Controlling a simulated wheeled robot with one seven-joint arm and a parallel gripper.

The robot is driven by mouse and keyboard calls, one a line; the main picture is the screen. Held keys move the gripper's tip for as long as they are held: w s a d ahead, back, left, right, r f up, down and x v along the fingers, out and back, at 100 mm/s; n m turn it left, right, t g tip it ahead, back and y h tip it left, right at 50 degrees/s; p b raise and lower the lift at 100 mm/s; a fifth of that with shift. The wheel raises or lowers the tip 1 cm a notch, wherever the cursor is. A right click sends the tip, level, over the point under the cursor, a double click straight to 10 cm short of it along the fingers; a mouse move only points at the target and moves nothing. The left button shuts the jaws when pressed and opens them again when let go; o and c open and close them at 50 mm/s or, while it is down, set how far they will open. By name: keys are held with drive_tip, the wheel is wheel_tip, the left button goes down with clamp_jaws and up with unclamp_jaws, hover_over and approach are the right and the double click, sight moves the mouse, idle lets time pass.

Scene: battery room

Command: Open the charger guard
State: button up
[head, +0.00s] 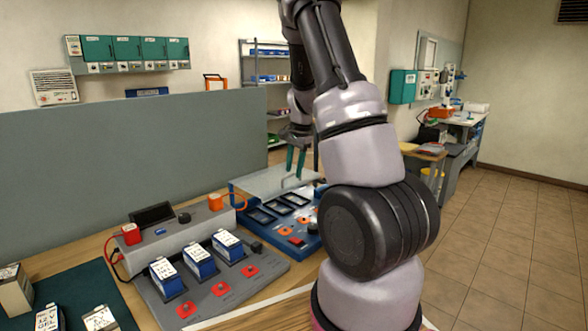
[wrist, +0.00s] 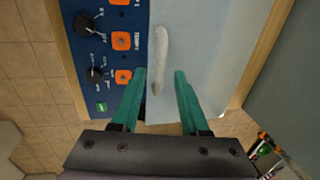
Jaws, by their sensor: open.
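The charger guard (head: 262,181) is a pale, see-through panel. It lies low over the back part of the blue charger (head: 318,243). In the wrist view the guard (wrist: 215,50) fills the middle right, beside the blue control face (wrist: 88,60). A white bar handle (wrist: 161,48) runs along the guard near that face. My gripper (head: 295,174) is open, with green fingers pointing down above the guard. In the wrist view the handle lies between the fingertips of my gripper (wrist: 160,71). I cannot tell whether they touch it. Nothing is held.
A grey charging station (head: 180,243) with several blue-and-white batteries (head: 198,262) stands left of the charger. A grey partition (head: 130,160) rises behind the bench. A dark green mat (head: 85,290) lies at the front left. Open tiled floor (head: 510,225) is on the right.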

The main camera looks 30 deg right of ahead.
drive_tip(key=shift+f, duration=0.2)
drive_tip(key=shift+c, duration=0.3)
clamp_jaws()
idle(1.1)
